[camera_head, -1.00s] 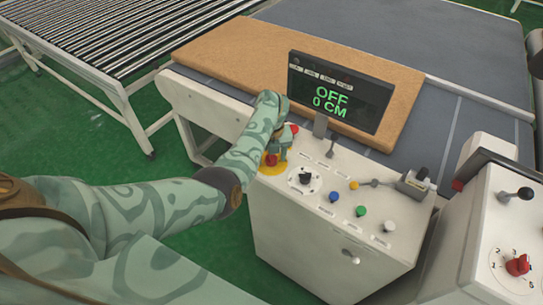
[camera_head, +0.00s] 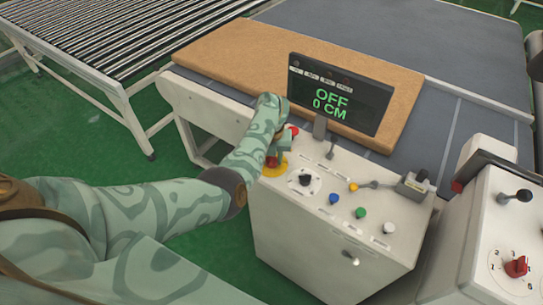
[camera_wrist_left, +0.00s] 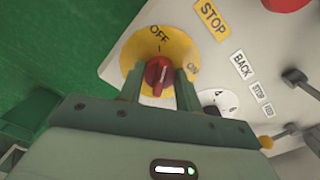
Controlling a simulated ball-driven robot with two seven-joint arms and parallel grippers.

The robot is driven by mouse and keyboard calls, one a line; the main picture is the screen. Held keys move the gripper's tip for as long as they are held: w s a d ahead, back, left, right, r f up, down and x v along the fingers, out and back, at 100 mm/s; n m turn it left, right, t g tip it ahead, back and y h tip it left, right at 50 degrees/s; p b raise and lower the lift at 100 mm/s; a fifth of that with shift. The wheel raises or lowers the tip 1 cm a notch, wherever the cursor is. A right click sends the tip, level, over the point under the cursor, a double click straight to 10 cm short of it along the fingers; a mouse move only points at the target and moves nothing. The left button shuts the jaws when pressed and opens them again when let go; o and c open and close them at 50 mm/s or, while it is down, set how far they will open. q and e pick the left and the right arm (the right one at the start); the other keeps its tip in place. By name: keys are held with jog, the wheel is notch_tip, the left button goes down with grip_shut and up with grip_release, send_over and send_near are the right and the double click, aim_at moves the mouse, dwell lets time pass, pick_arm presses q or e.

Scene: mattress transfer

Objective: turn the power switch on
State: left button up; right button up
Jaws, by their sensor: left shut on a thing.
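The power switch is a red knob (camera_wrist_left: 158,73) on a round yellow plate (camera_wrist_left: 140,52) marked OFF and ON. In the head view its yellow plate (camera_head: 277,170) sits at the left end of the white control panel. My left gripper (camera_wrist_left: 160,80) is shut on the red knob, one finger on each side. In the head view my left gripper (camera_head: 272,150) reaches down over the knob and mostly hides it. The display (camera_head: 338,93) above the panel reads OFF and 0 CM in green. My right gripper is not in view.
The panel (camera_head: 320,250) also carries a black dial (camera_head: 305,180), blue (camera_head: 333,199), green (camera_head: 361,213) and white (camera_head: 390,228) buttons and small levers. A brown mattress (camera_head: 225,50) lies behind the display. A second console (camera_head: 500,220) stands at the right.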

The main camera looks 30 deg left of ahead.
pick_arm(q)
jog(key=m, duration=0.3)
jog(key=shift+m+p, duration=0.3)
jog(key=shift+m, duration=0.1)
jog(key=m+p, duration=0.1)
jog(key=m, duration=0.2)
jog(key=m+p, duration=0.1)
jog(key=m, duration=0.4)
jog(key=shift+m+p, duration=0.45)
jog(key=shift+m, duration=1.25)
jog(key=o, duration=1)
jog(key=shift+r, duration=0.1)
